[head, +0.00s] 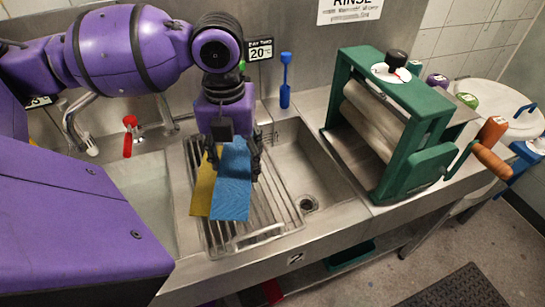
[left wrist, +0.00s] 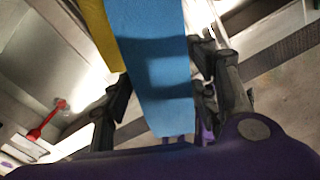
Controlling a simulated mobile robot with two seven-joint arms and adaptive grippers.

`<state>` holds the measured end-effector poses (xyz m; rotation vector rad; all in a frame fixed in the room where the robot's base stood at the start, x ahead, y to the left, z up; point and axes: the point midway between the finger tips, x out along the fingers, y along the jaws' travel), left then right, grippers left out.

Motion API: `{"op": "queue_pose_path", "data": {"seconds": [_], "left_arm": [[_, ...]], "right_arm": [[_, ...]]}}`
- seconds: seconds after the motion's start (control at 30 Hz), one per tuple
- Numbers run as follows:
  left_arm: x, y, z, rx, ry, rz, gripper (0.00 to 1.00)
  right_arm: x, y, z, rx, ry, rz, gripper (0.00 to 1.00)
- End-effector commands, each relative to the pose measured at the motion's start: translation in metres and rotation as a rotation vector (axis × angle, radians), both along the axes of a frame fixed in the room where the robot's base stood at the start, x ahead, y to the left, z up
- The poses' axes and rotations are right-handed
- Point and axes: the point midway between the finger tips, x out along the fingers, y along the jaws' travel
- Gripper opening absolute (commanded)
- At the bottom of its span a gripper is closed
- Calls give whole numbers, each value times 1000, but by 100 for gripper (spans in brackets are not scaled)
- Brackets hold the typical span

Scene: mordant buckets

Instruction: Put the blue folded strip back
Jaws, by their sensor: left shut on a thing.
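The blue folded strip (head: 233,190) is between the fingers of my left gripper (head: 233,160), over the wire drain rack (head: 275,214). My left gripper points down and is shut on the strip. In the left wrist view the blue strip (left wrist: 152,65) runs between the two dark fingers of the left gripper (left wrist: 160,95). A yellow strip (head: 202,192) lies just left of the blue one, and it also shows in the left wrist view (left wrist: 100,32). I cannot tell whether the blue strip touches the rack. My right gripper is not in view.
A sink basin (head: 312,175) with a drain is right of the rack. A green roller wringer (head: 420,130) with an orange-handled crank stands further right. A blue brush-like tool (head: 285,82) stands at the back ledge. A tap (head: 80,125) and red handle (head: 129,137) are at left.

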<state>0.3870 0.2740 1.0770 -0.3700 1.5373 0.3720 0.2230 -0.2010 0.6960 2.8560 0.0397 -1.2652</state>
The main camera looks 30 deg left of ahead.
Motion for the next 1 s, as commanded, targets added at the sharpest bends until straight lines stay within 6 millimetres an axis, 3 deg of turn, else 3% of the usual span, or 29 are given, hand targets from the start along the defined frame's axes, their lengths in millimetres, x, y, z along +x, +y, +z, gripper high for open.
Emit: {"op": "queue_pose_path", "data": {"seconds": [0.4,0.6,0.87,1.0], "left_arm": [[88,27,-43,-2,4,1,26],[112,35,-79,-1,4,-1,26],[126,39,-93,0,1,-1,26],[130,41,-111,0,3,-3,26]], "right_arm": [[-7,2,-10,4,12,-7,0],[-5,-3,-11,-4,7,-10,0],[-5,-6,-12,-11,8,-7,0],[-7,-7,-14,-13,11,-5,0]]}}
